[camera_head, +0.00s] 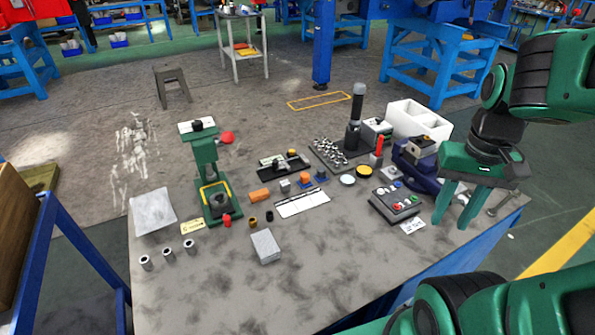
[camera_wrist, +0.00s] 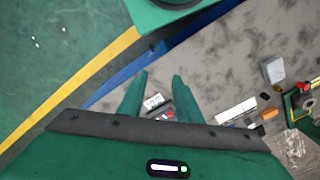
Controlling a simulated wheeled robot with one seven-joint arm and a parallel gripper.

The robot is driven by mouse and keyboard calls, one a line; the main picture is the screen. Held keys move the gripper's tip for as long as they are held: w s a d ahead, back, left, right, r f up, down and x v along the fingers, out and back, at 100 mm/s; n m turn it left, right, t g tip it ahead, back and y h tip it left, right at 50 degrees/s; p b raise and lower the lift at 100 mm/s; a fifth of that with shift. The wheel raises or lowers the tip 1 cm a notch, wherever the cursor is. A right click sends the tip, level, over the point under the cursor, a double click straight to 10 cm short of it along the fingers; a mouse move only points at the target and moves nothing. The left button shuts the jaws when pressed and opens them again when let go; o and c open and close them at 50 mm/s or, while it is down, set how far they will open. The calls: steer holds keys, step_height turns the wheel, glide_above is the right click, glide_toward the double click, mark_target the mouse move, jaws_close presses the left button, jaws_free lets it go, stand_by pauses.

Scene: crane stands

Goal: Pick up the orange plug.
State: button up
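An orange block-like piece (camera_head: 260,195) lies on the grey table, right of the green press; it also shows in the wrist view (camera_wrist: 269,114). A smaller orange piece (camera_head: 304,178) sits among small parts farther right, beside a blue one. I cannot tell for sure which is the plug. My gripper (camera_head: 449,225) is above the table's right side, well to the right of both orange pieces. Its two green fingers are apart with nothing between them, as the wrist view (camera_wrist: 160,76) also shows.
The green press (camera_head: 205,165) stands left of the orange pieces. A white-marked strip (camera_head: 302,203), a grey block (camera_head: 265,246) and a button box (camera_head: 396,203) lie nearby. A blue vise (camera_head: 415,165) and white bin (camera_head: 418,120) stand at the back right.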

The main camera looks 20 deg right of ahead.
steer(key=shift+w+d, duration=0.2)
steer(key=shift+w, duration=0.1)
steer(key=o, duration=0.4)
steer(key=shift+s+r, duration=0.15)
steer(key=shift+s, duration=0.1)
steer(key=w+r+n, duration=0.2)
steer(key=w+n, duration=0.3)
steer(key=w, duration=0.5)
steer(key=n+y, duration=0.4)
steer(key=n, duration=1.5)
glide_above(306, 174)
steer(key=d, duration=0.5)
step_height(306, 174, down, 13)
steer(key=shift+a+x, duration=0.25)
steer(key=shift+x, duration=2.25)
steer(key=shift+a+x, duration=0.2)
steer(key=shift+x, duration=2.3)
